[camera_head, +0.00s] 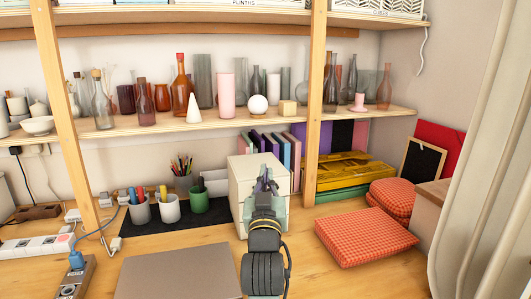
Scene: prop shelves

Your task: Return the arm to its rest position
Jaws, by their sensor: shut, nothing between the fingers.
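My gripper (265,180) is in the lower middle of the head view, at the end of my arm, which rises from the bottom edge. It shows in front of the cream drawer box (242,178) and hides part of its front. The fingers look closed together with nothing between them. I cannot tell the gap between the gripper and the box.
A closed grey laptop (180,272) lies left of my arm. Pen cups (169,208) stand on a black mat behind it. Red checkered cushions (365,236) lie to the right. A shelf (130,128) with bottles and vases runs above, with a wooden post (317,110).

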